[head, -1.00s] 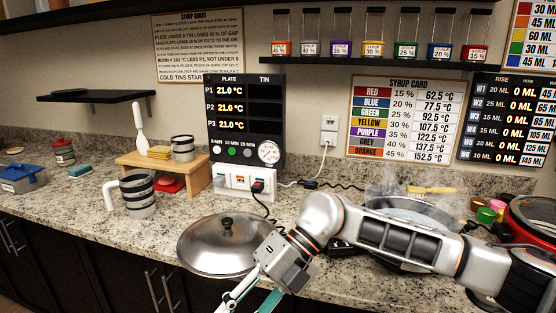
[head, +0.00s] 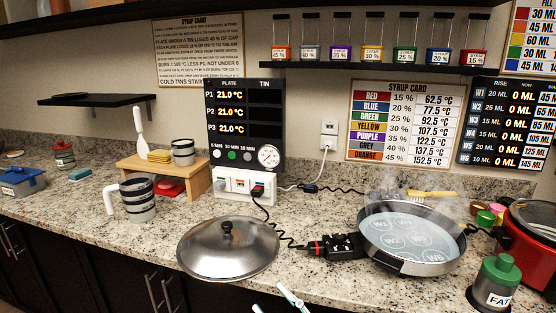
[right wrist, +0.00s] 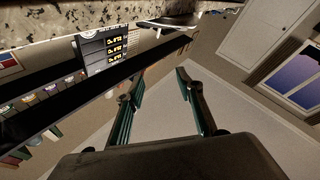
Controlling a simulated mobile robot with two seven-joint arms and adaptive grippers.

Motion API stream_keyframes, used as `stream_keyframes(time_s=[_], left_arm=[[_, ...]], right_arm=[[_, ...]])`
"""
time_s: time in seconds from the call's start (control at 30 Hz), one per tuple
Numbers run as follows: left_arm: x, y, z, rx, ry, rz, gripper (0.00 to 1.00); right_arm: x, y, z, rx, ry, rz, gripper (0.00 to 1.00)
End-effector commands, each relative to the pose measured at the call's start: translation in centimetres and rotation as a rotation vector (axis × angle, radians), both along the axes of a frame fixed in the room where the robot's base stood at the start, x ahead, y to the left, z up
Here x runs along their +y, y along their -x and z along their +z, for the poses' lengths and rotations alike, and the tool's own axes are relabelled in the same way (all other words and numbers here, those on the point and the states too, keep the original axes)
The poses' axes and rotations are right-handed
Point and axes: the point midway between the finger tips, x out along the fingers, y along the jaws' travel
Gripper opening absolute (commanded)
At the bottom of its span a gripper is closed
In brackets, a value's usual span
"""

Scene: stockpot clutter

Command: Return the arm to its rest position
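My right gripper (head: 278,301) shows only as its fingertips at the bottom edge of the head view, in front of the counter edge and below the metal lid. In the right wrist view my right gripper (right wrist: 160,80) has its two fingers spread apart with nothing between them. The rest of the right arm is out of the head view. My left gripper is not in view.
A metal lid (head: 228,248) lies on the granite counter (head: 330,285) near its front edge. A steaming pan (head: 410,262) stands to its right, with a green-lidded FAT jar (head: 497,281) and a red pot (head: 527,250) farther right.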

Motion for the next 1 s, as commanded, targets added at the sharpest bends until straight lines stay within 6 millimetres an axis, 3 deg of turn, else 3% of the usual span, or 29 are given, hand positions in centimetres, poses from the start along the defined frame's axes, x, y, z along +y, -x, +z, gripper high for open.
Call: stream_keyframes(time_s=[0.03,0.23,0.4,0.5,0.7,1.0], left_arm=[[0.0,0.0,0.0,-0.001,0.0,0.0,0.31],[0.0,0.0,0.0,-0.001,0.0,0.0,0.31],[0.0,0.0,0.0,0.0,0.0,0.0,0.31],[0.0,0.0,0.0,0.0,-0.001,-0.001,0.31],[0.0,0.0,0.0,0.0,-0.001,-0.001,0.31],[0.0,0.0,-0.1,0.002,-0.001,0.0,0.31]], right_arm=[[-2.0,0.3,-3.1,0.097,-0.005,-0.064,0.37],[-9.7,3.2,-14.3,0.436,0.02,-0.274,0.37],[-15.4,8.7,-22.6,0.694,0.063,-0.403,0.37],[-17.8,12.0,-26.0,0.812,0.088,-0.454,0.37],[-20.5,16.2,-29.4,0.942,0.116,-0.506,0.37],[-20.8,16.7,-29.8,0.959,0.122,-0.511,0.37]])
